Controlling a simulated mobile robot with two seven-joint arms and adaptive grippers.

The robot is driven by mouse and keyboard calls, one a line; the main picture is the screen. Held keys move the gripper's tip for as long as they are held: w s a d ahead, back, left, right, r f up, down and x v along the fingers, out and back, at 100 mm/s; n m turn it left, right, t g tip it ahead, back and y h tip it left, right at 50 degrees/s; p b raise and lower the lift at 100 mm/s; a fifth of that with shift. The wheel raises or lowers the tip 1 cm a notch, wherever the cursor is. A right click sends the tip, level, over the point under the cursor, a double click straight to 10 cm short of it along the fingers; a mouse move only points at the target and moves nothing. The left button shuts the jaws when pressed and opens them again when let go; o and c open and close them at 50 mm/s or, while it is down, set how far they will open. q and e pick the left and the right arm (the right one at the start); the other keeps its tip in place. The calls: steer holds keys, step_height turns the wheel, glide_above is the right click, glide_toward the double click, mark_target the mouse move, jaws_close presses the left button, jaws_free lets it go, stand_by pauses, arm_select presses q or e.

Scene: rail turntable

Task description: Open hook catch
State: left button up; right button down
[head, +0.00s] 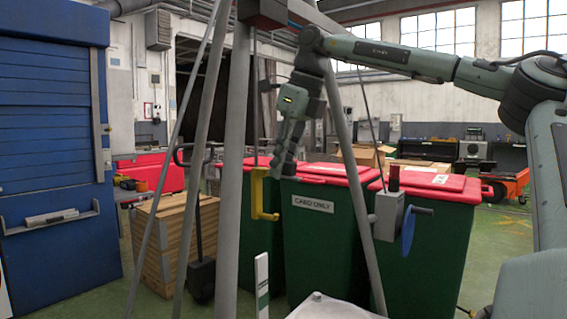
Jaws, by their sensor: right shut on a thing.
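A yellow hook (255,200) hangs upright at the centre of the head view, below a thin rod inside a grey tripod frame. Its open bend points to the right. My right gripper (279,168) comes down from the upper right. Its fingertips are at the upper right side of the hook and are shut on it there. The catch cannot be made out apart from the hook, and the fingers partly cover this spot. My left gripper does not show.
Grey tripod legs (232,170) stand on both sides of the hook. A grey winch with a blue crank (408,232) sits on the right leg. Green bins with red lids (325,240) stand close behind. A wooden crate (165,240) is at the left.

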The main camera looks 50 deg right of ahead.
mark_target(294, 163)
steer(key=shift+w+r+g, duration=0.1)
steer(key=shift+g, duration=0.4)
steer(key=c, duration=1.4)
jaws_free()
steer(key=shift+r, duration=0.1)
steer(key=v, duration=1.2)
